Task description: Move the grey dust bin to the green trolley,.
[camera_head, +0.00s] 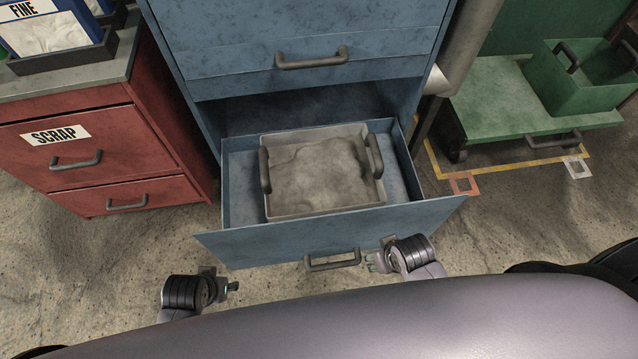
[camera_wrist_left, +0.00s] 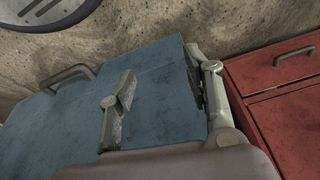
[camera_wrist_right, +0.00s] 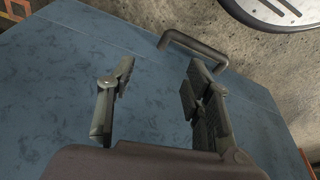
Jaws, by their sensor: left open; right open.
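The grey dust bin (camera_head: 310,137) sits upright in the open blue drawer (camera_head: 315,242), with grey dust inside and a dark handle on its left and right sides. The green trolley (camera_head: 490,110) stands at the back right. My left gripper (camera_head: 219,280) is open and empty in front of the drawer's left part. My right gripper (camera_head: 378,254) is open and empty at the drawer front, right of the drawer handle (camera_head: 333,262). Both wrist views show spread fingers, left (camera_wrist_left: 160,88) and right (camera_wrist_right: 155,88), over the blue drawer front. Neither touches the bin.
A green bin (camera_head: 590,98) with handles stands on the trolley's right part; its left part is bare. A red SCRAP cabinet (camera_head: 110,160) stands left of the blue cabinet (camera_head: 230,65). Yellow floor tape (camera_head: 520,165) runs in front of the trolley.

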